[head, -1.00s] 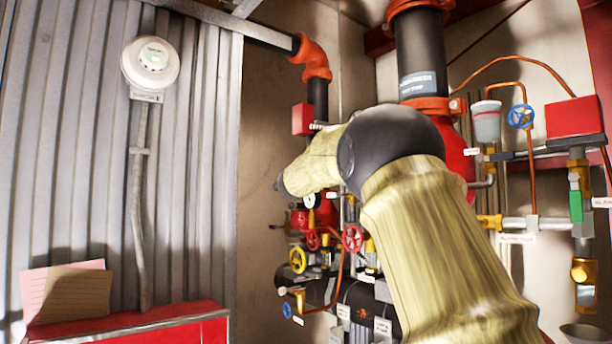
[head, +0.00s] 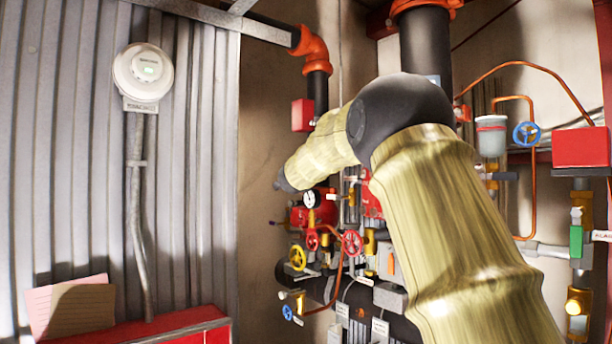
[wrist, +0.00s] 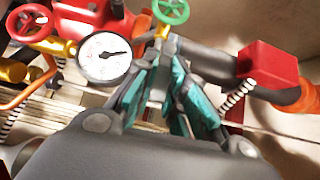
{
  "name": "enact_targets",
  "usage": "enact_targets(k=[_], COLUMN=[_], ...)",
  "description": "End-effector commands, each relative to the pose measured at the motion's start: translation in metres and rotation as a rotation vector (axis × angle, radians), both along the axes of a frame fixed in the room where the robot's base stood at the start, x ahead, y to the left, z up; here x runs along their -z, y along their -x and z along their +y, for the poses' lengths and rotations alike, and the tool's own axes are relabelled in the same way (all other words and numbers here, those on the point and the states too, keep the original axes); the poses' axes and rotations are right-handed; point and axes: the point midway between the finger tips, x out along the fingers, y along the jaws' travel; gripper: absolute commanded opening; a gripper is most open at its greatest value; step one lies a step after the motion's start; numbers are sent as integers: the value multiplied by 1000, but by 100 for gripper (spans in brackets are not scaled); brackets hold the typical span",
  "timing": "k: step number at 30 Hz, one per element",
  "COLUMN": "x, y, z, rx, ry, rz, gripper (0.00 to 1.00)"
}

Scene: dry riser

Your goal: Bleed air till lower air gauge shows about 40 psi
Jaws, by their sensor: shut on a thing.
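A white round gauge (wrist: 105,57) with a black needle shows in the wrist view, left of my fingers; its numbers are too small to read. It also shows in the head view (head: 312,199), by the end of my arm. My gripper (wrist: 165,72) has teal fingers close around a grey metal fitting (wrist: 158,82) beside the gauge; the exact grip is partly hidden by the fingers. A green handwheel (wrist: 171,10) stands just beyond the fingertips. In the head view my gripper is not clearly visible.
Red handwheels (head: 352,243) and a yellow handwheel (head: 298,258) sit below the gauge among pipes. A red box (wrist: 268,64) and a dark pipe lie right of my fingers. A blue handwheel (head: 526,134) is at the right.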

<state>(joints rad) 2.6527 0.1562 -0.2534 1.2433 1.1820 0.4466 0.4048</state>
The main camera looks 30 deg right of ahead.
Motion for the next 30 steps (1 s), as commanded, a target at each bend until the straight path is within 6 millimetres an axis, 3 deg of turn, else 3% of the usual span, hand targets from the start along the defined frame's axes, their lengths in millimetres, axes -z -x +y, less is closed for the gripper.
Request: enact_targets(k=[9,10,12,23,30], x=[1,1,1,0,-1], y=[0,0,0,2,21], z=[0,0,0,2,18], rx=[0,0,0,-1,-1], ry=[0,0,0,0,0], rz=[3,3,3,1,1], gripper=[0,15,23,23,23])
